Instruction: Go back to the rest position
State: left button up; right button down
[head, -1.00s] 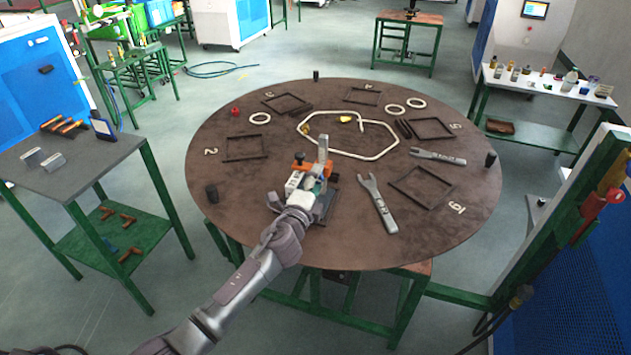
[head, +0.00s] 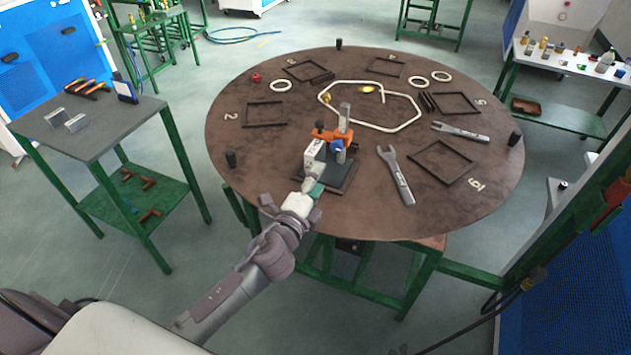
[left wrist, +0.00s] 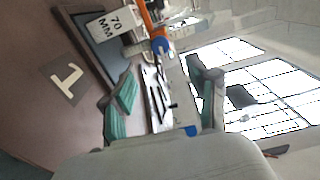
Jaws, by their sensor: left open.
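My left gripper (head: 311,190) is open and empty at the near edge of the round brown table (head: 250,185). In the left wrist view, its green-padded fingers (left wrist: 165,98) stand wide apart. Just beyond it in the head view stands a small device (head: 332,152) with a white block, an orange part, a blue part and a silver cylinder on a dark base. My right gripper is out of view.
A grey side table (head: 90,133) stands left. A green-framed structure (head: 580,210) stands close at right.

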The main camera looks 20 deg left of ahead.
pick_arm(q)
jog(key=shift+s, duration=0.3)
